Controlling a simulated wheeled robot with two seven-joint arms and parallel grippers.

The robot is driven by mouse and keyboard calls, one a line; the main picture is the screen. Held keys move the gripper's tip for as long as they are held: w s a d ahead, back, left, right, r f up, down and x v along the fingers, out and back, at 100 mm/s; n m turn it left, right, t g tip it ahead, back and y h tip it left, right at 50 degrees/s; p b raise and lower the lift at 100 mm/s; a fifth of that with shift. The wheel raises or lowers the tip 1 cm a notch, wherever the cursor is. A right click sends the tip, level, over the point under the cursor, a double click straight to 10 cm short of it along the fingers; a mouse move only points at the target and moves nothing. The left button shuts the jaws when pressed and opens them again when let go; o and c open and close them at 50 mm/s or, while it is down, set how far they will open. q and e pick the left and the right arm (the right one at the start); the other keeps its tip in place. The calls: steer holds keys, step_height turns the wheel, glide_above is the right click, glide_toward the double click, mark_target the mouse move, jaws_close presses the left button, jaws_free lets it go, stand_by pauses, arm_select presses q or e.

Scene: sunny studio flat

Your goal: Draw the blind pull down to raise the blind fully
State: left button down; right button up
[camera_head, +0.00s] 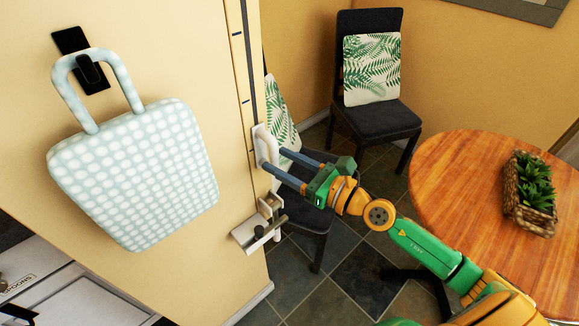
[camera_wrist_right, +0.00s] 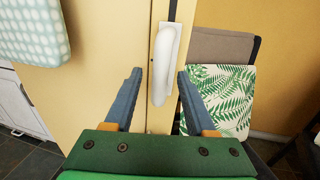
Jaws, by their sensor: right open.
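The blind pull, a white handle (camera_head: 262,146), sits on a dark vertical track (camera_head: 243,60) with tick marks, at the edge of the cream wall. In the right wrist view the white handle (camera_wrist_right: 162,68) appears upright between the two blue fingers. My right gripper (camera_head: 273,160) is open, with its fingertips close to the handle, one on each side in the wrist view. I cannot tell whether they touch it. The blind itself is not in view. My left gripper is not in view.
A light metal bracket (camera_head: 258,228) juts from the wall below the handle. A dotted bag (camera_head: 140,175) hangs from a black hook at left. Dark chairs with leaf-print cushions (camera_head: 372,70) stand behind. A round wooden table (camera_head: 470,190) with a potted plant (camera_head: 533,190) is at right.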

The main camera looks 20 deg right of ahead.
mark_target(278, 162)
steer(key=v, duration=0.1)
steer(key=b+v, duration=0.2)
steer(key=v, duration=0.1)
steer(key=shift+f, duration=0.35)
steer(key=shift+s+d+r, duration=0.15)
steer(key=shift+s+r, duration=0.15)
steer(key=shift+s, duration=0.05)
